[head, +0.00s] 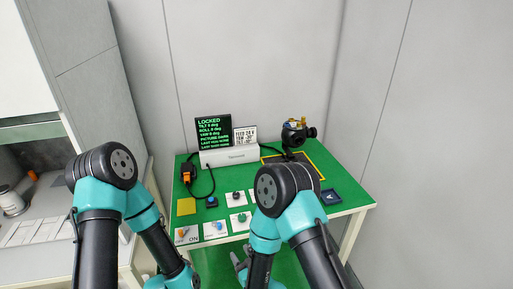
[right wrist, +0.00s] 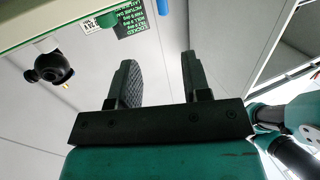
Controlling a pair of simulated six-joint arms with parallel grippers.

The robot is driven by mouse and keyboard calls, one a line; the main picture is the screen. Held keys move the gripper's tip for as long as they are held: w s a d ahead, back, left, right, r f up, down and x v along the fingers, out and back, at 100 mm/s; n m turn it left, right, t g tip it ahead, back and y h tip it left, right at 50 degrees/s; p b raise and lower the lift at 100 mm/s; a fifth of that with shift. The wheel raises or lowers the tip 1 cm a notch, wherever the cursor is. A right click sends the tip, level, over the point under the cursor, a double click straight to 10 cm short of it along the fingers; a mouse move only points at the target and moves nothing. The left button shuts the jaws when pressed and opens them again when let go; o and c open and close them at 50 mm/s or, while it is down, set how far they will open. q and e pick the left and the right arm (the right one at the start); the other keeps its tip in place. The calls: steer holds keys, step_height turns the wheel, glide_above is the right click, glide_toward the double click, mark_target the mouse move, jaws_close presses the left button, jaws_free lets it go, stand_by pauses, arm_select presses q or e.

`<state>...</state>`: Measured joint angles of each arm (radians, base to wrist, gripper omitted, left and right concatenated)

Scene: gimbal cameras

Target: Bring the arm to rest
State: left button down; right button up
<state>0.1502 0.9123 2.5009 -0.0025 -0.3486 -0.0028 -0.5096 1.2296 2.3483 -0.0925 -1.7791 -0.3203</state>
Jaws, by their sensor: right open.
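My right gripper (right wrist: 158,72) is open and empty in the right wrist view, with two dark fingers apart and a pale wall behind them. In the head view part of the right gripper (head: 239,262) shows low in the middle, in front of the green table's (head: 180,160) front edge. My right arm (head: 290,220) is folded with its elbow up, covering part of the table. My left arm (head: 105,190) is also folded at the left; its gripper is out of the frame.
The table carries a black camera gimbal (head: 297,135), a screen reading LOCKED (head: 213,130), a small sign (head: 245,135), an orange-and-black device (head: 188,173), a yellow pad (head: 186,206), a blue tray (head: 331,197) and several switch panels (head: 215,229). A grey counter stands left.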

steer(key=s+d+f+m+g+h, duration=0.1)
steer(key=d+f+m+g+h, duration=0.15)
steer(key=d+f, duration=0.45)
steer(key=s+d+f+m+g+h, duration=0.1)
steer(key=d+f+m+g+h, duration=0.2)
steer(key=d, duration=0.8)
steer(key=s+d+f+m+g+h, duration=0.1)
steer(key=s+d+f+m+g, duration=0.1)
steer(key=s+d+g, duration=0.6)
steer(key=s+d+m, duration=0.1)
steer(key=s+d, duration=0.3)
steer(key=shift+f, duration=0.15)
